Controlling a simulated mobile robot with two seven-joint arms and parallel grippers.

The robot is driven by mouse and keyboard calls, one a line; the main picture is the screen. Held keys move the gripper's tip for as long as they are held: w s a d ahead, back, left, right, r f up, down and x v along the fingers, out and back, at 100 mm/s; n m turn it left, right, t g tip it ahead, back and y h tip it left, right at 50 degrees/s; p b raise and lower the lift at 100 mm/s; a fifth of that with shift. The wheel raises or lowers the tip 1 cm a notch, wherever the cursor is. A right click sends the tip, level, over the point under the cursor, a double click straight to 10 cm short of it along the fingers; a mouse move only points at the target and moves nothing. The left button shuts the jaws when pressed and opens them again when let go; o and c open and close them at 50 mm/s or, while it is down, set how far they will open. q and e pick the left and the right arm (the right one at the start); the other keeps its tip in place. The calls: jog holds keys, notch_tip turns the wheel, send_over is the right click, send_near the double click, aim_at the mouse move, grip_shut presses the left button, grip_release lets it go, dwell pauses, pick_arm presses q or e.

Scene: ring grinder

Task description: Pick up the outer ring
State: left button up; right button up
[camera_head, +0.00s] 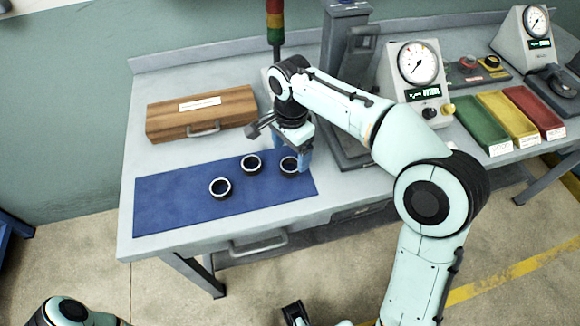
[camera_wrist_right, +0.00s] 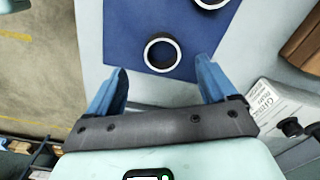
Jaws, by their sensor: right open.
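Three dark rings with pale rims lie on the blue mat: a left ring (camera_head: 220,198), a middle ring (camera_head: 251,174) and a right ring (camera_head: 288,174). I cannot tell which is called the outer ring. My right gripper (camera_head: 304,162) is open above the mat's right end, beside and partly covering the right ring. In the right wrist view, its blue fingers (camera_wrist_right: 160,80) are spread apart, with one ring (camera_wrist_right: 147,54) just beyond the gap between the tips, untouched. Part of another ring (camera_wrist_right: 212,6) shows at the top edge. My left gripper is not in view.
The blue mat (camera_head: 165,205) lies on a grey workbench (camera_head: 140,245). A wooden case (camera_head: 200,115) stands behind it. A dial gauge unit (camera_head: 415,70) and green, yellow and red trays (camera_head: 480,130) stand to the right. The mat's left part is clear.

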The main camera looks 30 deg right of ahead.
aim_at(290, 170)
notch_tip(290, 170, down, 5)
jog(key=shift+w+r+b, duration=0.1)
jog(key=shift+w+b, duration=0.05)
jog(key=shift+b, duration=0.25)
jog(key=c, duration=1.2)
